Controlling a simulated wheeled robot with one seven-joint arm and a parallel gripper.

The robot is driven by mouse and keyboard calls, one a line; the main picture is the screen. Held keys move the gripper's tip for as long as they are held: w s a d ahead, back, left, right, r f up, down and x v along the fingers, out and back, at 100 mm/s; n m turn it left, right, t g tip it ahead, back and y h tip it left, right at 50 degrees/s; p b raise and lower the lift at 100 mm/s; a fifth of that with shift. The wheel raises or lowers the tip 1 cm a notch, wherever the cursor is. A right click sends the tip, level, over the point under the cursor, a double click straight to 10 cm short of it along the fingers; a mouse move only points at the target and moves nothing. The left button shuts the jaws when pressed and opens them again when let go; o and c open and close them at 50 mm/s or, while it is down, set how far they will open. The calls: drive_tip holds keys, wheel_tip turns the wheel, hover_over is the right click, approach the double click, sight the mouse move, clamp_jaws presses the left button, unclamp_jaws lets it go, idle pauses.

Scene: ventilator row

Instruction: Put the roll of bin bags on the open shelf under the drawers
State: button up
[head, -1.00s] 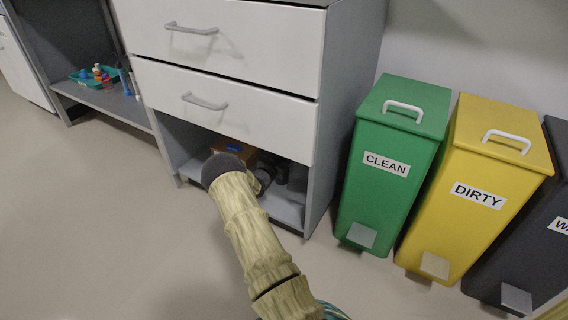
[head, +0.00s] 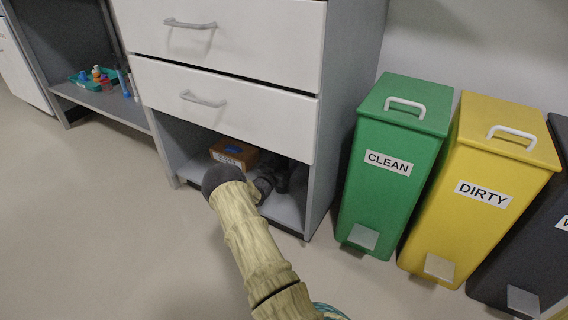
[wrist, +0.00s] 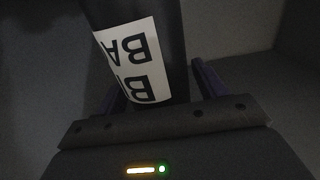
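The roll of bin bags (wrist: 165,40) is a dark cylinder with a white label in black letters in the wrist view. It lies between the two fingers of my gripper (wrist: 160,90), which appear closed against its sides. In the head view my gripper (head: 268,183) is inside the open shelf (head: 285,208) under the drawers, partly hidden by my arm. Dark shapes there are too dim to separate roll from gripper. I cannot tell whether the roll touches the shelf board.
An orange-brown box (head: 233,153) with a blue top patch stands on the shelf, left of my gripper. Two white drawers (head: 220,105) hang above. Green (head: 392,165) and yellow (head: 475,190) bins stand right of the cabinet. A teal tray (head: 95,78) sits on another shelf far left.

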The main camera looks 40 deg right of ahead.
drive_tip(key=shift+r, duration=0.1)
drive_tip(key=shift+r, duration=0.15)
drive_tip(key=shift+s+a+p, duration=0.15)
drive_tip(key=shift+a+p, duration=0.3)
drive_tip(key=shift+p, duration=0.05)
drive_tip(key=p+v, duration=0.5)
drive_tip(key=v, duration=0.6)
drive_tip(key=shift+p, duration=0.4)
